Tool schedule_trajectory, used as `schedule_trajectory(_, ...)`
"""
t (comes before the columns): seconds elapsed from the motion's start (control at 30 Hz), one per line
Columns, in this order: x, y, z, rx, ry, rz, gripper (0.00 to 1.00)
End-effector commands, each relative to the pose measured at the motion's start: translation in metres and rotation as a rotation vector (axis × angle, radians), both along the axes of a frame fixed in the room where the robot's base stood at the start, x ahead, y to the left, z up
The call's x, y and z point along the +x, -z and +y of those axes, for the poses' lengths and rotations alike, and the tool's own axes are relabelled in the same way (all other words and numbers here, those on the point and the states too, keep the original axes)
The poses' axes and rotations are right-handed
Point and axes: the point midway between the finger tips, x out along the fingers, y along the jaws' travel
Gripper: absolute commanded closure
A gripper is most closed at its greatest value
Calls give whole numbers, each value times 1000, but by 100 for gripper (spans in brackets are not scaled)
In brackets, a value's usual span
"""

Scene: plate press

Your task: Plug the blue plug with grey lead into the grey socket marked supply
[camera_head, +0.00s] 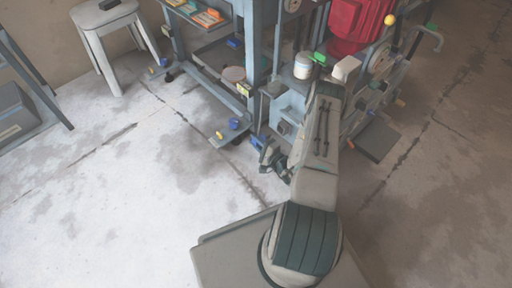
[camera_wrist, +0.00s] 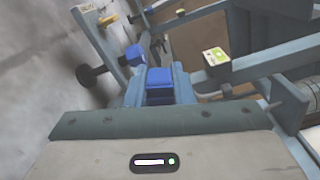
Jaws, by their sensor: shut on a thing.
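My gripper (camera_head: 272,158) is low beside the blue-grey frame of the press in the head view. In the wrist view its jaws (camera_wrist: 158,88) are shut on a blue plug (camera_wrist: 159,77), which sits between them just beyond the palm. The blue of the plug also shows at the jaws in the head view (camera_head: 258,142). I cannot make out its grey lead. I cannot pick out the grey socket marked supply for sure; a small label on the frame at the top left of the wrist view is too blurred to read.
A blue knob-like part (camera_wrist: 134,54) and a yellow one (camera_head: 219,135) sit on the frame's low foot. A yellow-green labelled block (camera_wrist: 216,57) is on a rail. A white stool (camera_head: 107,25) stands at the back left. The floor left of my arm is clear.

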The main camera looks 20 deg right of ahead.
Motion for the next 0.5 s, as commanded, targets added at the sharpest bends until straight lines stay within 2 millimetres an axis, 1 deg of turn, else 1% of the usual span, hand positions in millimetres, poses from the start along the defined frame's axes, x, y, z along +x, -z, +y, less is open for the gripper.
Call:
schedule_trajectory(0.03,-2,6,-1,-14,-11,-5,100)
schedule_trajectory(0.1,-3,9,-3,-25,-19,-10,100)
schedule_trajectory(0.27,0,12,-12,-28,-21,-12,100)
schedule_trajectory(0.5,8,18,-32,-25,-19,-11,100)
